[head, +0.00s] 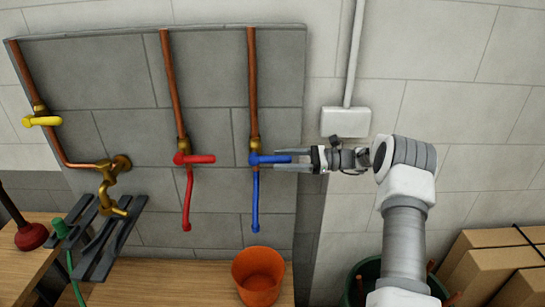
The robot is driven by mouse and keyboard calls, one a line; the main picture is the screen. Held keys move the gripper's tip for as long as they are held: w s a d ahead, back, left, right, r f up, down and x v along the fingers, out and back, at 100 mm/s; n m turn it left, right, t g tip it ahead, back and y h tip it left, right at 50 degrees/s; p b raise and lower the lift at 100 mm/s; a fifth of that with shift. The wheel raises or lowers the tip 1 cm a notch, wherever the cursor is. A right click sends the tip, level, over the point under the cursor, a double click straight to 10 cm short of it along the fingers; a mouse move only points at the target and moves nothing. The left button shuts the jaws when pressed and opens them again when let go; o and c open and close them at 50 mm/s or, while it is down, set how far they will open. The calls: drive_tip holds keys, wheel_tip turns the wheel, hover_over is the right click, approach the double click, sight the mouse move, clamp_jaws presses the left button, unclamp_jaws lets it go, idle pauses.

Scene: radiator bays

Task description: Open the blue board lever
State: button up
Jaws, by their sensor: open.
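The blue board lever (268,159) sits on a brass valve on the right-hand copper pipe of the grey board. Its handle lies level and points right. My gripper (283,160) comes in from the right with its jaws open. One finger shows above the handle's right end and one below it, with the handle's tip between them. I cannot tell whether either finger touches the handle.
A red lever (197,159) on the middle pipe also points right. A yellow lever (42,121) is at far left. Blue hose (255,200) hangs under the blue valve. An orange bucket (258,276) stands below. A white box (346,122) is on the wall above my wrist.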

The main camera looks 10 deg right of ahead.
sight(260, 159)
drive_tip(key=shift+w+a, duration=0.2)
drive_tip(key=shift+a, duration=0.65)
drive_tip(key=shift+w+a, duration=0.15)
drive_tip(key=shift+a, duration=0.65)
clamp_jaws()
